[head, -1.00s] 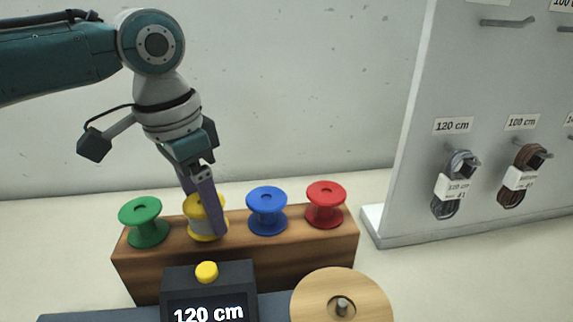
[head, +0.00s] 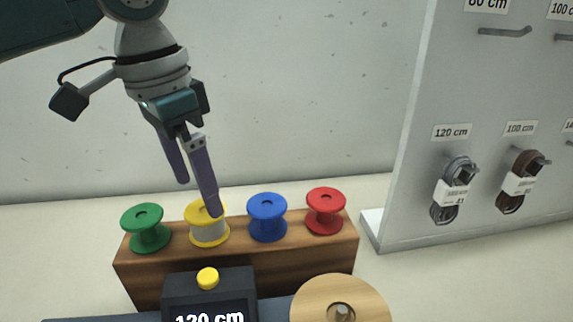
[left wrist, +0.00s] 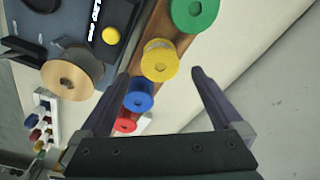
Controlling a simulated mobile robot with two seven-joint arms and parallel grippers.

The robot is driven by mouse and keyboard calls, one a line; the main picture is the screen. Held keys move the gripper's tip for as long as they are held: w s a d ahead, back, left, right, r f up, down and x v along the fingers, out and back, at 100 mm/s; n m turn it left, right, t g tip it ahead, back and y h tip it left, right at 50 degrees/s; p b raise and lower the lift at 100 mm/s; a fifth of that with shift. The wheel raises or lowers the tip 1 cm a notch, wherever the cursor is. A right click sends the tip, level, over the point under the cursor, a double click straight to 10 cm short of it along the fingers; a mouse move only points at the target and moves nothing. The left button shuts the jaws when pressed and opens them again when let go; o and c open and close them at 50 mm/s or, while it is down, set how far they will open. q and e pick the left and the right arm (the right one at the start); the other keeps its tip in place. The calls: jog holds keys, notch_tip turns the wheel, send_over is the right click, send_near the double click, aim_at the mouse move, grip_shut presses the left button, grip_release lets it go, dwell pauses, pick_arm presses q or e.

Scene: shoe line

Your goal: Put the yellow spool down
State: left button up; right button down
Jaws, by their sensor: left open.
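The yellow spool (head: 209,230) stands upright on the wooden block (head: 240,262), between the green spool (head: 146,228) and the blue spool (head: 267,217). It has a whitish band around its middle. My left gripper (head: 199,196) is open and empty, with its fingers above the yellow spool; one fingertip overlaps the spool's top in the head view. In the left wrist view the yellow spool (left wrist: 160,60) lies beyond the open fingers (left wrist: 160,78). My right gripper is not in view.
A red spool (head: 325,211) stands at the block's right end. In front are a dark display box (head: 210,290) with a yellow button and a round wooden disc (head: 341,300). A grey panel (head: 470,90) with hanging coiled laces stands at right.

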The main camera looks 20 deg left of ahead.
aim_at(194, 215)
pick_arm(q)
notch_tip(194, 215, up, 6)
jog(key=shift+s+a+r, duration=0.15)
jog(key=shift+s+r, duration=0.1)
jog(key=shift+s, duration=0.15)
jog(key=shift+m+t+h, duration=0.3)
jog(key=shift+m+h, duration=0.2)
jog(key=shift+m, duration=0.3)
jog(key=s+d+f, duration=0.1)
jog(key=d+f, duration=0.1)
jog(key=s+d+f+p, duration=0.1)
jog(key=s+d+f, duration=0.1)
jog(key=d, duration=0.1)
jog(key=s+d+f, duration=0.1)
jog(key=d+f, duration=0.1)
jog(key=shift+s+d+f+p, duration=0.25)
jog(key=shift+s+f+p, duration=0.05)
jog(key=shift+f, duration=0.05)
jog(key=s+d+f+n+t+p, duration=0.1)
jog(key=s+d+f+n+p, duration=0.2)
jog(key=s, duration=0.5)
jog(key=s+a+n+y, duration=0.1)
jog(key=s+a, duration=0.2)
jog(key=s, duration=0.4)
notch_tip(194, 215, up, 38)
jog(key=p, duration=3.7)
jog(key=shift+a+r+n+t, duration=0.15)
jog(key=shift+a+n+t, duration=0.15)
jog(key=shift+a+t, duration=0.1)
